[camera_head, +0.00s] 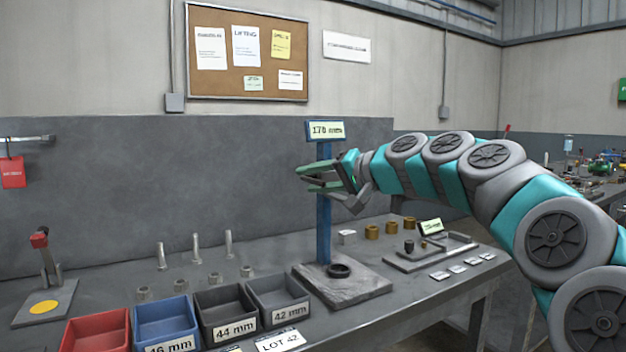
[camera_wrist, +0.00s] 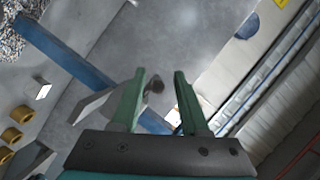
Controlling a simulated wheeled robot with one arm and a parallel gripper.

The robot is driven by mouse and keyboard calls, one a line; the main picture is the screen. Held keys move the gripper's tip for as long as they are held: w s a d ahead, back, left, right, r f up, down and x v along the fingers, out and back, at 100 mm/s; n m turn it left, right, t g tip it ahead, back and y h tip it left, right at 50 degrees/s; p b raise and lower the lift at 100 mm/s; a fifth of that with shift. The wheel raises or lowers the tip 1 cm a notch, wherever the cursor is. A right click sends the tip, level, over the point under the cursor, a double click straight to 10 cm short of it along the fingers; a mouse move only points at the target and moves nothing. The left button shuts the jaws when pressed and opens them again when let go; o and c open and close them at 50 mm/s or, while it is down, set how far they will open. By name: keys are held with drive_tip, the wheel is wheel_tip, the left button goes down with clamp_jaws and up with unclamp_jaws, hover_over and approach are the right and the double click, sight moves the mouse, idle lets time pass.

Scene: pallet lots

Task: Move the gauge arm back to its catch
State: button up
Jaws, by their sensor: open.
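The gauge has a blue post (camera_head: 324,225) with a sign reading about 170 mm (camera_head: 325,130) on top. Its grey base plate (camera_head: 345,292) carries a black ring (camera_head: 339,270). My gripper (camera_head: 302,178) is open at the upper post, just below the sign. In the wrist view my gripper (camera_wrist: 160,72) shows a gap between green fingers, with a small dark knob (camera_wrist: 155,86) seen between them, apparently not clamped. A grey angled piece (camera_wrist: 88,106) lies left of the fingers; I cannot tell whether it is the gauge arm. No catch can be made out.
Red, blue and dark bins (camera_head: 278,297) line the bench front. Upright pins (camera_head: 196,249) and grey rings stand behind them. A red-handled lever (camera_head: 40,240) stands far left. Brass bushings (camera_head: 372,231) and a small fixture (camera_head: 430,252) sit to the right.

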drive_tip(key=v, duration=0.7)
drive_tip(key=shift+s+d+b, duration=0.2)
drive_tip(key=shift+d+b, duration=0.05)
drive_tip(key=shift+b, duration=0.2)
drive_tip(key=s+a+f+n+g+h, duration=0.1)
drive_tip(key=s+f+g+h, duration=0.2)
drive_tip(key=s+f, duration=0.75)
drive_tip(key=s+f+n+g+h, duration=0.1)
drive_tip(key=s+f+g+h, duration=0.2)
drive_tip(key=s+f, duration=0.8)
drive_tip(key=s+d+f+g+h, duration=0.2)
drive_tip(key=s+d+f+h, duration=0.1)
drive_tip(key=s+d+f, duration=0.4)
drive_tip(key=s+d+f+m+g+h, duration=0.1)
drive_tip(key=s+d+f+g+h, duration=0.2)
drive_tip(key=s+d+f, duration=0.5)
drive_tip(key=s+f, duration=0.5)
drive_tip(key=f, duration=0.1)
drive_tip(key=shift+s+f, duration=0.25)
drive_tip(key=shift+f, duration=0.05)
